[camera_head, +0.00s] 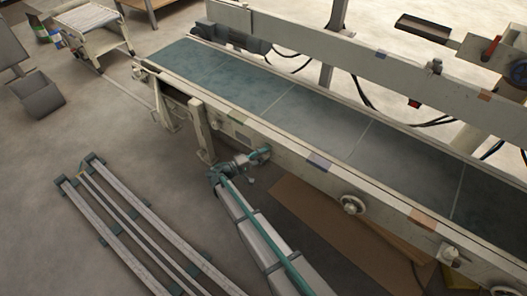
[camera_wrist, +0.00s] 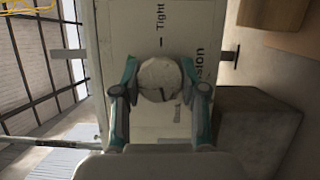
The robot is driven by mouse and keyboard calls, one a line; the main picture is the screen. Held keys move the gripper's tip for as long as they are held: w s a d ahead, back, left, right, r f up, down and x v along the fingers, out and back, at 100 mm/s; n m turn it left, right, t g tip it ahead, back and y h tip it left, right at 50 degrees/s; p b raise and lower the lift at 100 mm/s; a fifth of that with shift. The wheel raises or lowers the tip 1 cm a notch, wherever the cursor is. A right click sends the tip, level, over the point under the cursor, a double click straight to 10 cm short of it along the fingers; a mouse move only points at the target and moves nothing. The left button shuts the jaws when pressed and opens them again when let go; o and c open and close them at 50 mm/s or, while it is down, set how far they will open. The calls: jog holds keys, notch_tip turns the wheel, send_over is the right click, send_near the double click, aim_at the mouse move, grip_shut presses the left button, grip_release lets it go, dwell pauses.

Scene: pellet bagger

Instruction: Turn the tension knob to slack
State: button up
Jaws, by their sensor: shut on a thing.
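The tension knob (camera_wrist: 158,78) is a round pale disc on a light panel (camera_wrist: 148,18) in the wrist view. The word "Tight" with a tick mark stands above it in the picture, and part of a word ending in "sion" runs to its right. A small dark mark shows on the knob's lower face; I cannot tell its exact pointing direction. My gripper (camera_wrist: 160,88) has its two teal-and-grey fingers closed on opposite sides of the knob. In the head view my gripper (camera_head: 258,157) reaches the conveyor's near side and hides the knob.
The conveyor (camera_head: 315,162) with its green-grey belt runs diagonally across the head view. A handwheel (camera_head: 352,204) sits on its side, right of my gripper. Long rails (camera_head: 130,225) lie on the floor at left. A grey bin (camera_head: 37,96) stands farther left, with open floor between.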

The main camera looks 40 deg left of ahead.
jog(key=shift+n+t+p, duration=0.6)
jog(key=shift+n+p, duration=0.15)
jog(key=shift+n, duration=0.45)
jog(key=o, duration=1.2)
jog(key=shift+c, duration=0.2)
jog(key=shift+s, duration=0.1)
jog(key=v, duration=1.2)
